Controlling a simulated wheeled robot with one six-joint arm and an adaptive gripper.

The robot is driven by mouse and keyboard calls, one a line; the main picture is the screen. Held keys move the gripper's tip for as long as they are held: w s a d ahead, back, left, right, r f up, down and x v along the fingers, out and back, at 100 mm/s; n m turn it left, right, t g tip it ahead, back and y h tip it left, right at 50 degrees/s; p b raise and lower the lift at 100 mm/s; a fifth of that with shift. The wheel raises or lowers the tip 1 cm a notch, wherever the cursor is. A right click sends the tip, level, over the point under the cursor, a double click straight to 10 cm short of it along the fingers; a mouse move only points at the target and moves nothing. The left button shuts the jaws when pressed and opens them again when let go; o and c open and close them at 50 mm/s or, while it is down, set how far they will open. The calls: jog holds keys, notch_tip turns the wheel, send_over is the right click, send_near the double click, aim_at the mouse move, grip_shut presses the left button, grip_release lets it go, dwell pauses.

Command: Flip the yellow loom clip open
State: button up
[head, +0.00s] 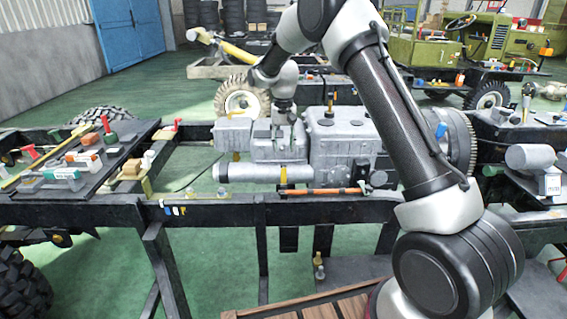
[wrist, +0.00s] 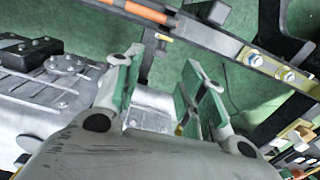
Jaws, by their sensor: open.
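My gripper (head: 283,122) is above the ribbed grey casing of the engine (head: 340,150) in the head view. In the wrist view my gripper (wrist: 162,80) has its two green-padded fingers apart, with nothing held between them. A small yellow piece (head: 283,174) stands at the left end of an orange rod in the head view. A similar yellow piece (wrist: 163,38) is beyond the fingertips in the wrist view.
The orange rod (head: 325,191) and a grey cylinder (head: 250,173) run along the engine's front. A black chassis rail (head: 220,212) crosses in front. A dark board (head: 85,180) with small tools lies at left. Green floor shows through the frame.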

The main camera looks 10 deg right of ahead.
aim_at(284, 174)
jog(key=shift+f+m, duration=0.4)
jog(key=shift+f, duration=0.05)
notch_tip(284, 174, down, 7)
jog(key=shift+r, duration=0.1)
grip_shut()
